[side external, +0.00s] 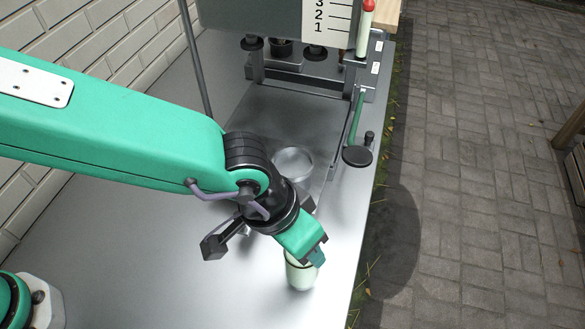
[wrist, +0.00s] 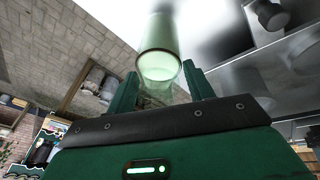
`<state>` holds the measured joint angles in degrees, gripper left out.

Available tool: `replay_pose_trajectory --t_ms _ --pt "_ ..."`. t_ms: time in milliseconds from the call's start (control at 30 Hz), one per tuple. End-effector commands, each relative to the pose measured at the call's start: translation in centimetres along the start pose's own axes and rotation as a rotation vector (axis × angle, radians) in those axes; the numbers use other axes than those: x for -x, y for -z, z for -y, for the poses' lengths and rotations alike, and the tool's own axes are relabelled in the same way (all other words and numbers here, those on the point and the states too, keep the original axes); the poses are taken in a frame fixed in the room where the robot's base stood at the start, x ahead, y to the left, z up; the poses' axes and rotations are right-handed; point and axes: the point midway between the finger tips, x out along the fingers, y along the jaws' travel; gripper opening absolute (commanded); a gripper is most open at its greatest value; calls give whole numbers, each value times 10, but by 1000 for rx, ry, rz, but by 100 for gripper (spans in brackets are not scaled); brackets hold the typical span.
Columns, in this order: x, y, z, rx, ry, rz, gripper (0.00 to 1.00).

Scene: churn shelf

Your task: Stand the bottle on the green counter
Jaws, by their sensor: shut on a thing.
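The bottle (side external: 301,273) is a pale green, translucent cylinder at the near right part of a grey metal worktop (side external: 200,255). My gripper (side external: 313,257) comes down on it from the upper left and is shut on it near its top. The bottle looks roughly upright; I cannot tell whether its base touches the metal. In the wrist view the bottle (wrist: 160,62) stands between the two green fingers of my gripper (wrist: 161,92), its round end towards the camera. No surface that I can make out as a green counter shows; the worktop looks grey.
A clear round dish or ring (side external: 293,163) lies behind my gripper. A green lever (side external: 357,120) with a black round pad (side external: 357,156) stands at the right edge. A numbered panel (side external: 325,20) and a red-topped pale tube (side external: 366,28) are at the back. Paving lies beyond the edge.

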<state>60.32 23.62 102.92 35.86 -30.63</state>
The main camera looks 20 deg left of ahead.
Motion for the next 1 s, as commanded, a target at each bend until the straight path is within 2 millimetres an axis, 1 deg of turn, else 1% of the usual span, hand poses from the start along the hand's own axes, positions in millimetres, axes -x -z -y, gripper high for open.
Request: replay_pose_trajectory --t_ms 333,800,1000 --pt "0 1 0 0 -1 -2 29" --pt "-10 -3 1 0 -1 -2 29" --pt "-11 -3 1 0 -2 -2 29"
